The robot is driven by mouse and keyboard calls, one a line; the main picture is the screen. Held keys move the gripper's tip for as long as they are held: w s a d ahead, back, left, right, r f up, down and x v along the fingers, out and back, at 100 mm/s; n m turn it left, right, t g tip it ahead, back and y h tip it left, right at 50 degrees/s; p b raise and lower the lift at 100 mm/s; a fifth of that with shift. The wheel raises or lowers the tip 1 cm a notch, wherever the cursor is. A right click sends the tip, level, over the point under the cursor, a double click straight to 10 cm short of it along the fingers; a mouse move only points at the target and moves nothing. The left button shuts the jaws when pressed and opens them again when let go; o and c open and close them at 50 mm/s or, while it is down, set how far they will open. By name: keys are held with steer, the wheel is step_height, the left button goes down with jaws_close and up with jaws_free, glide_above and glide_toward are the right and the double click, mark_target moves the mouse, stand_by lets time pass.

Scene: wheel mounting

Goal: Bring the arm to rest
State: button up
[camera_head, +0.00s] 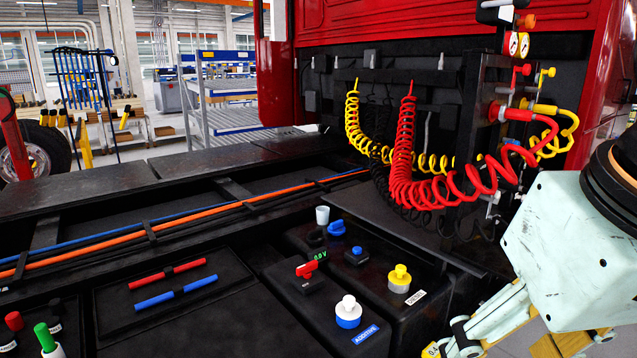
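My gripper (482,325) shows at the lower right, below the pale green housing of my arm's end. It hangs beside and to the right of the black tanks on the truck frame. Part of it is cut off by the lower picture edge, so its opening cannot be judged. I see nothing held in the visible part. The task names no other object.
Red coiled hose (402,150) and yellow coiled hose (352,120) hang behind the red cab (430,30). A white-and-blue cap (348,313), a yellow cap (399,278) and a red-handled device (308,271) sit on the black tanks. A wheel (45,150) stands far left.

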steer(key=shift+s+d+f, duration=0.1)
steer(key=shift+s+f, duration=0.25)
steer(key=shift+s, duration=0.25)
steer(key=shift+s+d+f, duration=0.1)
steer(key=shift+s+f, duration=0.25)
steer(key=shift+s, duration=0.25)
stand_by(0.5)
